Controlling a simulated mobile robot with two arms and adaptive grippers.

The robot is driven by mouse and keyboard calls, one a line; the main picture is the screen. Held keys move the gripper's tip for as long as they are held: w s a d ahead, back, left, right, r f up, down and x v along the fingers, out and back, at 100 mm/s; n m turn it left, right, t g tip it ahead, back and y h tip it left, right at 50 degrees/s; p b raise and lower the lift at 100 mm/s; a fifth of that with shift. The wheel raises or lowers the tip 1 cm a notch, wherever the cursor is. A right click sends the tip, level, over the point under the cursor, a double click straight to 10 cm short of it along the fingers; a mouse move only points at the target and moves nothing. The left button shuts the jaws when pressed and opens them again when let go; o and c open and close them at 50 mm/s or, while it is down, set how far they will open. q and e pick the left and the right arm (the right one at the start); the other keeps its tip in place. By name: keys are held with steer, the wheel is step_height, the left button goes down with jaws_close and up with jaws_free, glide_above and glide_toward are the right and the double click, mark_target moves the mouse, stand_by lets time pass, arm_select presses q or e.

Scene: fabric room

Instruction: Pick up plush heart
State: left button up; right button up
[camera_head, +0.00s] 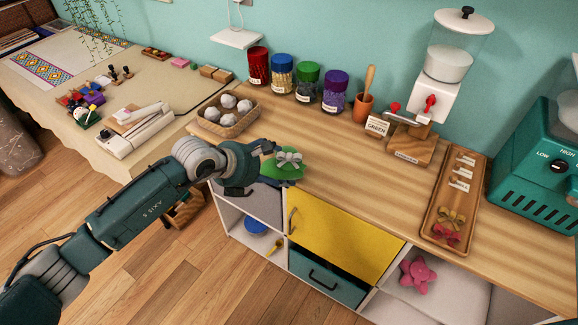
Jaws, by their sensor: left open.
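A green soft piece with a silver-grey bow (285,164), which looks like the plush heart, lies at the front edge of the wooden counter, above the cabinet. Its outline is partly hidden by my gripper, so I cannot make out its full shape. My left gripper (271,168) reaches in from the left and is open, with its fingers right at the green piece's left side. I cannot tell whether they touch it. My right gripper is not in view.
The counter (350,170) is bare right of the green piece. A basket of white balls (228,112) stands behind my gripper, with lidded jars (308,85) along the wall. A wooden tray (440,200) lies right. A pink plush star (418,274) sits below.

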arm_select(q)
steer(key=shift+w+d+f, duration=0.15)
steer(key=shift+f, duration=0.1)
steer(key=c, duration=0.9)
